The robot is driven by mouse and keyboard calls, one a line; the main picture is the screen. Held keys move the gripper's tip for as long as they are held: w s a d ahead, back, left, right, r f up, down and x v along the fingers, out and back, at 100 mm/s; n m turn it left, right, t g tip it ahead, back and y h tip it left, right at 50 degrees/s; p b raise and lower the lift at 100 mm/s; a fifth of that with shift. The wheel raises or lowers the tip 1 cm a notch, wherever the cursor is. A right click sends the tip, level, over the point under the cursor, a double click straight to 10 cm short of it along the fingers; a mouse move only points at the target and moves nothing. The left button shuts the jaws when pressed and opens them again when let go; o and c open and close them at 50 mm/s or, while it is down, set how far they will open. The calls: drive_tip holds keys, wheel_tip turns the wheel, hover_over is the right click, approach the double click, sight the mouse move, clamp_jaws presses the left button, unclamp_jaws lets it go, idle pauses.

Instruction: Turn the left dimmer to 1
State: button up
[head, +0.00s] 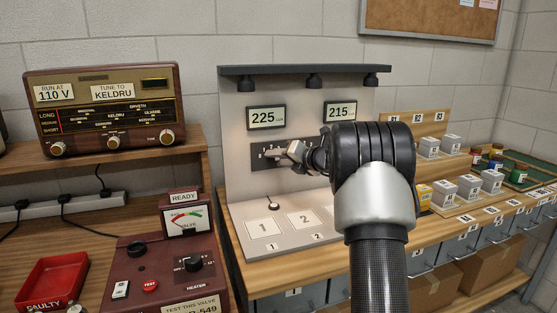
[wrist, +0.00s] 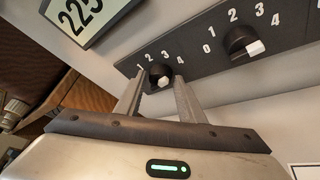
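The left dimmer (wrist: 160,75) is a black knob with a pale mark on its lower right side in the wrist view. The numbers 1 to 4 show around it; its 0 is not visible. My gripper (wrist: 159,78) is open, with one finger on each side of this knob; whether they touch it I cannot tell. The right dimmer (wrist: 241,43) has a pale mark at its right. In the head view my gripper (head: 298,152) is at the dark dimmer panel (head: 262,158) and hides much of it. The left display (head: 266,117) reads 225, the right display (head: 341,112) 215.
Pads marked 1 (head: 263,228) and 2 (head: 305,220) lie below the dimmers. A hood with lamps (head: 305,71) overhangs the panel. A radio (head: 105,110) and a red tester (head: 170,268) stand left; small boxes (head: 470,187) stand right.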

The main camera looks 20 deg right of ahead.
drive_tip(key=c, duration=0.7)
drive_tip(key=shift+o, duration=0.2)
